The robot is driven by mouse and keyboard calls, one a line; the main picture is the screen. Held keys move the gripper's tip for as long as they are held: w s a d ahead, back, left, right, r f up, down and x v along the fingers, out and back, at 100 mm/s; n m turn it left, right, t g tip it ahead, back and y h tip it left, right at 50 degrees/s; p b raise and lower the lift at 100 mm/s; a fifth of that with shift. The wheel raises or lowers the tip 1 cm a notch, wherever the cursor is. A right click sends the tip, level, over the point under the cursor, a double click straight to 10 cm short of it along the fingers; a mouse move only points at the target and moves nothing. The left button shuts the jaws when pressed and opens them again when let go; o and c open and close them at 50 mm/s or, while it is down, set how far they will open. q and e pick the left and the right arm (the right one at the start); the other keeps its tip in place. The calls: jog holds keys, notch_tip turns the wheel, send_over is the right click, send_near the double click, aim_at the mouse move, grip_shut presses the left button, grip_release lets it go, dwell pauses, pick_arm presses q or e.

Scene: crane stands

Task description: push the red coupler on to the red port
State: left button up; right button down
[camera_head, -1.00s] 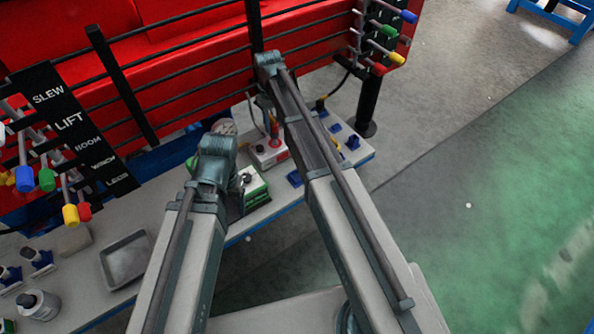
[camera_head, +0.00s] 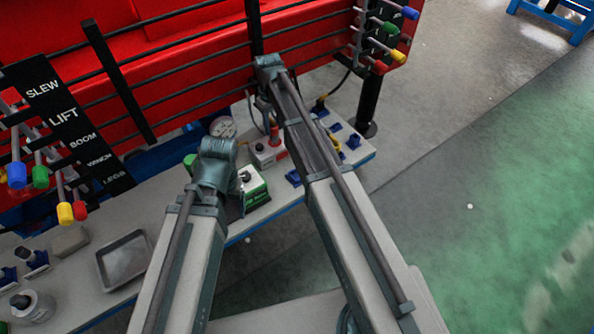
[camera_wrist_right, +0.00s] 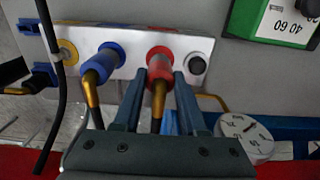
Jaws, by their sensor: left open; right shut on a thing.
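The red coupler (camera_wrist_right: 159,70) sits between the finger pads of my right gripper (camera_wrist_right: 159,82) in the right wrist view, with a yellow-brown hose running back from it. My right gripper is shut on it, in front of the pale block. The red port lies behind the coupler and is mostly hidden; I cannot tell whether the two are fully joined. In the head view, the red coupler (camera_head: 275,136) shows below my right wrist. My left gripper (camera_head: 232,204) is open, low over the bench, its fingers mostly hidden by its own wrist.
A gauge (camera_head: 222,127) and green box (camera_head: 254,188) stand close to my arms. A grey tray (camera_head: 124,260) lies on the bench.

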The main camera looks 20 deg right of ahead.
jog(key=shift+f+b, duration=0.45)
jog(key=shift+f, duration=0.05)
jog(key=shift+c, duration=1.9)
grip_release()
jog(key=shift+r, duration=0.1)
jog(key=shift+r+p, duration=2.45)
jog(key=shift+p, duration=0.15)
jog(key=shift+r, duration=0.1)
notch_tip(320, 180, up, 14)
jog(key=p, duration=1.4)
jog(key=s+a+f+b, duration=0.2)
jog(key=s, duration=0.7)
jog(key=s+a+f+b, duration=0.2)
jog(key=s, duration=0.7)
jog(key=s+a+f+h+b, duration=0.1)
jog(key=s+a+f+b, duration=0.1)
jog(key=s, duration=0.7)
